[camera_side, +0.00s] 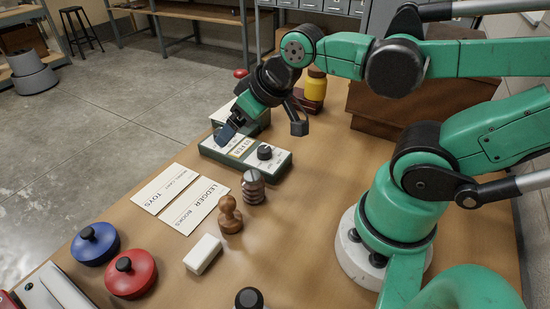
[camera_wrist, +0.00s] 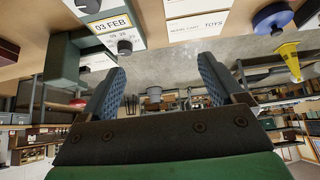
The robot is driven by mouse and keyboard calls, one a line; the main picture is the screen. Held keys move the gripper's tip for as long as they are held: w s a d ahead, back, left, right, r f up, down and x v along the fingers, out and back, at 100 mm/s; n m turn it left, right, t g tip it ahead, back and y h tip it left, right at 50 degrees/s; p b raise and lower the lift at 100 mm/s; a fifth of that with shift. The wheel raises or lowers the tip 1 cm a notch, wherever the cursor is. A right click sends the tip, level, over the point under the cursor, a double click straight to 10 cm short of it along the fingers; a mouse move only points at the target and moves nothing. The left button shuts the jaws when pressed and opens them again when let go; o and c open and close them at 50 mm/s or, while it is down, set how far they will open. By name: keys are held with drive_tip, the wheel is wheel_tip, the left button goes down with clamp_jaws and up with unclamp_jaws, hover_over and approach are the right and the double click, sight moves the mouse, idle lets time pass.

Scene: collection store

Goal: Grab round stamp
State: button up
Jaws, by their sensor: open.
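A brown wooden stamp with a rounded knob (camera_side: 230,215) stands upright on the table in the side view, just right of the "LEDGER BOOKS" card; it looks like the round stamp. I cannot make it out in the wrist view. My gripper (camera_side: 262,130) is open and empty, raised above and behind the stamp, around the grey-green date device. Its two blue-padded fingers show wide apart in the wrist view (camera_wrist: 160,85), with nothing between them.
A dark ribbed cylinder (camera_side: 253,187) stands close behind the stamp, and a white block (camera_side: 203,254) lies in front. The date device (camera_side: 247,152) has a black knob. Blue (camera_side: 95,243) and red (camera_side: 130,273) round tins sit at front left. Two cards (camera_side: 165,189) lie flat.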

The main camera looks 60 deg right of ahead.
sight(229, 214)
drive_tip(key=shift+o, duration=0.2)
drive_tip(key=a+f+m+g, duration=0.2)
drive_tip(key=m, duration=0.1)
drive_tip(key=s+a+f+m+g, duration=0.1)
drive_tip(key=a+f+m+g, duration=0.1)
drive_tip(key=a+f+m, duration=0.1)
drive_tip(key=a+f+m+g, duration=0.2)
drive_tip(key=g, duration=0.1)
drive_tip(key=shift+s+a+f+m, duration=0.25)
drive_tip(key=shift+s+a+m, duration=0.05)
drive_tip(key=shift+a+m, duration=0.1)
drive_tip(key=shift+f, duration=2.85)
drive_tip(key=c, duration=1.4)
